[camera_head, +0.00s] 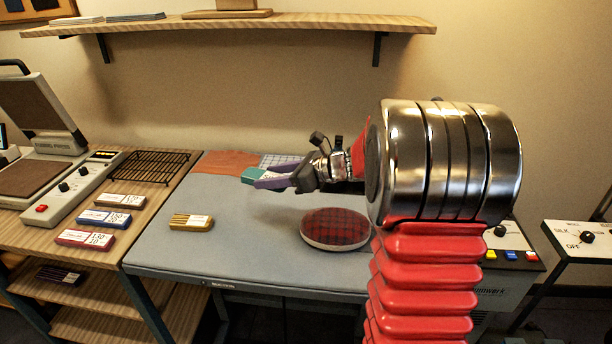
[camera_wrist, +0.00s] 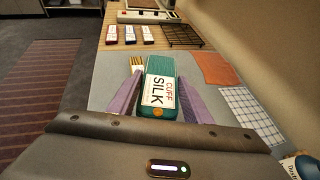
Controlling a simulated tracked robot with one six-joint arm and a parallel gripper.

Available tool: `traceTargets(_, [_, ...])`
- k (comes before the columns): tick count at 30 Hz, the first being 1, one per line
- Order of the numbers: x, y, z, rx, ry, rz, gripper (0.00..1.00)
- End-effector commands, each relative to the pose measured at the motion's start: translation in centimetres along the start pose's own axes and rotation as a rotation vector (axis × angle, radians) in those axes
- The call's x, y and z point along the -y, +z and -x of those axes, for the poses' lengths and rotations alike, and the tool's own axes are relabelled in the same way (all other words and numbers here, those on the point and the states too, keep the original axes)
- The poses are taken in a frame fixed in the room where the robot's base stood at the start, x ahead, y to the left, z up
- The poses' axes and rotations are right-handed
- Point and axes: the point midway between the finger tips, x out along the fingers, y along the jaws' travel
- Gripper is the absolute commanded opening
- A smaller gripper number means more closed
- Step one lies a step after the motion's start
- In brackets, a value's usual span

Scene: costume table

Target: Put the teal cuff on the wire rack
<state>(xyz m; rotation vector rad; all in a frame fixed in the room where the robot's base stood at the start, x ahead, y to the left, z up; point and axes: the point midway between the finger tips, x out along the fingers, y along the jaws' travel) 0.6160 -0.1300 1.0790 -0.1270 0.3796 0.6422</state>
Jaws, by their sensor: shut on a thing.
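The teal cuff (camera_wrist: 160,85) has a white label reading "CUFF SILK" and sits between the purple fingers of my gripper (camera_wrist: 155,105) in the wrist view. In the head view the teal cuff (camera_head: 254,174) shows at the fingertips of my gripper (camera_head: 268,181), above the grey padded table. My gripper is shut on it. The black wire rack (camera_head: 152,167) lies on the wooden bench to the left, with nothing on it. The rack also shows at the top of the wrist view (camera_wrist: 183,36).
A press (camera_head: 45,130) stands left of the rack. A shelf (camera_head: 250,24) hangs above.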

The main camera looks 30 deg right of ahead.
Motion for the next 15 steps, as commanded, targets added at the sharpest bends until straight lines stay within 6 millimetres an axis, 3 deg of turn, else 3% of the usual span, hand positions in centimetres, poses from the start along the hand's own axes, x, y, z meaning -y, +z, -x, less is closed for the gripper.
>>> traceTargets(3, [-2.4, -0.1, -2.9, -0.002, -0.062, -0.029, 0.23])
traceTargets(6, [-4.0, -0.7, -4.5, -0.002, -0.117, -0.053, 0.23])
traceTargets(15, [-8.1, -3.7, -7.2, -0.004, -0.227, -0.097, 0.23])
